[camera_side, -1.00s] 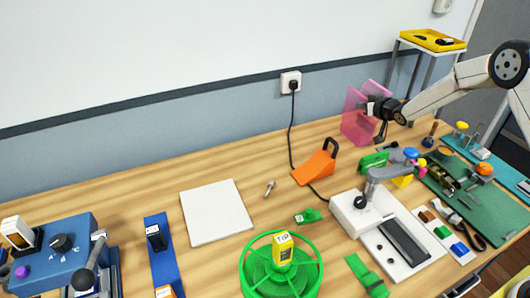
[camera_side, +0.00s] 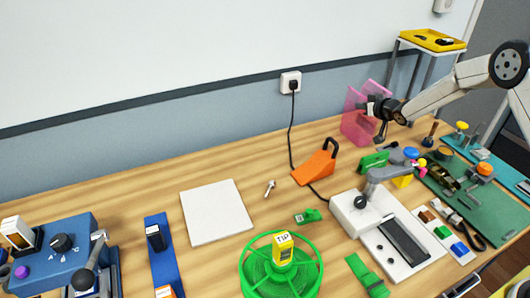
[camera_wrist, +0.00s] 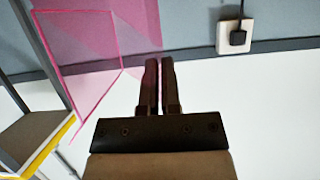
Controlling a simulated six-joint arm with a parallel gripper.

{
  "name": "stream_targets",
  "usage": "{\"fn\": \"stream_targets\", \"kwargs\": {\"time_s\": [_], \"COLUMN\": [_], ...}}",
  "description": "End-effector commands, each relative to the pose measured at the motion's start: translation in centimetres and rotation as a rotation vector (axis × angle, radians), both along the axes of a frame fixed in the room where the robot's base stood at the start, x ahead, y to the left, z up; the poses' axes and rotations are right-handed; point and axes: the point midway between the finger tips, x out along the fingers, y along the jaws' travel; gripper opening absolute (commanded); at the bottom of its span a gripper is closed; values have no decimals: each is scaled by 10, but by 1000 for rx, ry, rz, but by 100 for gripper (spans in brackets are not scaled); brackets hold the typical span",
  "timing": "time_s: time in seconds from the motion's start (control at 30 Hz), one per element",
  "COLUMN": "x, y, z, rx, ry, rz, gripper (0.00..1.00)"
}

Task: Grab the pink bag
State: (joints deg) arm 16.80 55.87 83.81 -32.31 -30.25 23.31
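The pink bag (camera_side: 354,128) is see-through, with upright pink walls. It stands at the back of the bench against the wall, right of the socket. In the wrist view the pink bag (camera_wrist: 85,60) fills the upper left, and its right edge runs down to my fingertips. My gripper (camera_side: 372,108) is at the upper part of the bag, overlapping it in the side view. In the wrist view my gripper (camera_wrist: 160,68) has its two dark fingers close together with a narrow gap. I cannot tell whether a bag wall lies between them.
A yellow tray (camera_side: 432,40) stands on a rack behind my arm. An orange wedge (camera_side: 315,168), a grey-and-white device (camera_side: 358,214) and a green board (camera_side: 470,200) lie nearby. A black cable (camera_side: 291,130) hangs from the socket (camera_side: 290,80).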

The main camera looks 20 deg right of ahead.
Motion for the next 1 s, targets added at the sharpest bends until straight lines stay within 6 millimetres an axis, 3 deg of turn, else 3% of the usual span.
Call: {"fn": "stream_targets", "kwargs": {"time_s": [0.47,0.77,1.0], "x": [0,0,-20], "y": [0,0,4], "z": [4,34,57], "rx": [1,-1,0], "ry": [2,-3,-2], "rz": [0,1,1], "gripper": [0,0,0]}}
